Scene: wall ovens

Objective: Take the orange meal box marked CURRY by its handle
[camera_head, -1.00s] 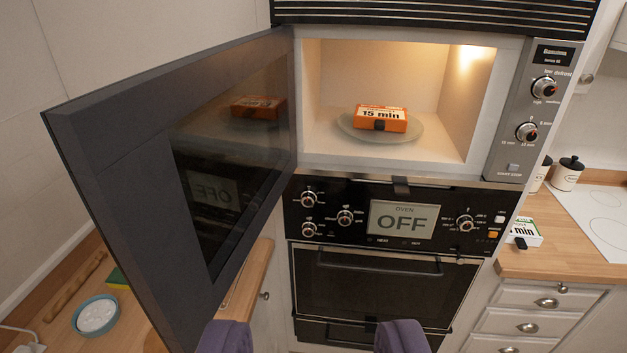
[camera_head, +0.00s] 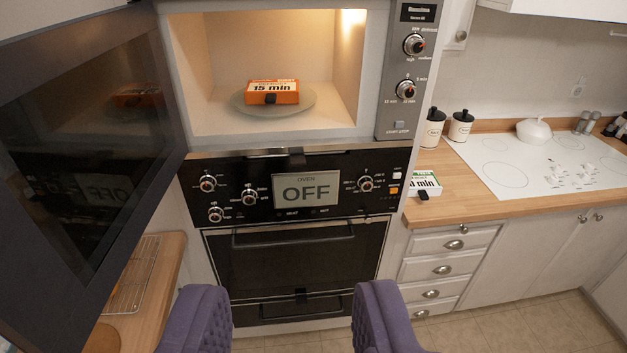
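An orange meal box (camera_head: 273,92) with a white label reading "15 min" lies on the round plate (camera_head: 243,104) inside the lit upper oven (camera_head: 215,50). The word CURRY is too small to read. The oven door (camera_head: 85,140) stands open to the left. My gripper (camera_head: 291,310), with two purple padded fingers, is open and empty at the bottom of the view, apart from the box and lower in the picture.
A lower oven (camera_head: 300,262) shows OFF on its display (camera_head: 307,192). A wire rack (camera_head: 135,275) rests on the left counter.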

